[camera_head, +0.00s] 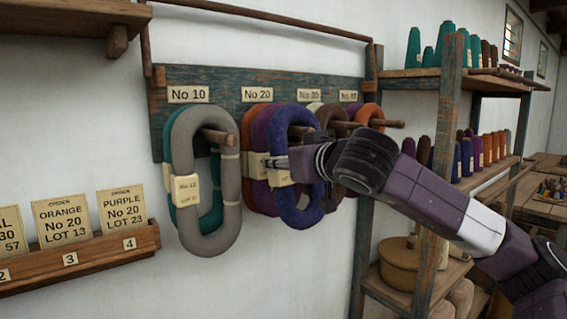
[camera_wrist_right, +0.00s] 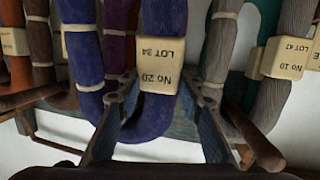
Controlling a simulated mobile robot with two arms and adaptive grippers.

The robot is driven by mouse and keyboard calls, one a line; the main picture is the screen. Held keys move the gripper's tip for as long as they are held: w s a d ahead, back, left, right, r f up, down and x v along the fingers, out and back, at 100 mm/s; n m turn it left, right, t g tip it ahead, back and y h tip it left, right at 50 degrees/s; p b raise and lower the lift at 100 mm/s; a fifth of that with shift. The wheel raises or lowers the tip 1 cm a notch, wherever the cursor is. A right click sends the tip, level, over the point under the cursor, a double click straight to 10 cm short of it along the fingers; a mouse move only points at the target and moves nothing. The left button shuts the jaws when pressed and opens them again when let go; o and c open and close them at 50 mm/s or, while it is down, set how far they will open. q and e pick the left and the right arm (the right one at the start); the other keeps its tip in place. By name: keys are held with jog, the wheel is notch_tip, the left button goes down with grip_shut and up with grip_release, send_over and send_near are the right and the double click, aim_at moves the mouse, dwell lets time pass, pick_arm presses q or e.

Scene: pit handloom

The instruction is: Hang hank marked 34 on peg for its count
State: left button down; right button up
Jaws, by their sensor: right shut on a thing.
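The blue hank (camera_head: 303,217) is at the front of the group under the No 20 sign (camera_head: 257,94). Its tag reads No 20, LOT 34 in the right wrist view (camera_wrist_right: 160,65). My right gripper (camera_head: 288,163) is shut on this hank, its fingers on either side of it near the tag (camera_wrist_right: 160,100). The hank hangs upright, its loop around the No 20 peg (camera_head: 303,131) as far as I can see; the arm partly covers this area. Purple and orange hanks hang behind it. My left gripper is not in view.
A grey hank (camera_head: 228,185) and a teal hank hang on the No 10 peg (camera_head: 220,137) to the left. Brown and orange hanks hang to the right, partly behind my arm. A card rack (camera_head: 85,262) is at lower left. Shelves with cones (camera_head: 444,45) stand right.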

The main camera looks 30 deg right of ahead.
jog(key=shift+a+f, duration=0.1)
jog(key=shift+f, duration=0.6)
jog(key=o, duration=1.4)
jog(key=shift+w+r, duration=0.1)
jog(key=shift+r, duration=0.1)
jog(key=shift+c, duration=0.2)
jog(key=shift+s+r, duration=0.15)
jog(key=shift+s, duration=0.15)
jog(key=v, duration=1.1)
jog(key=shift+s, duration=0.2)
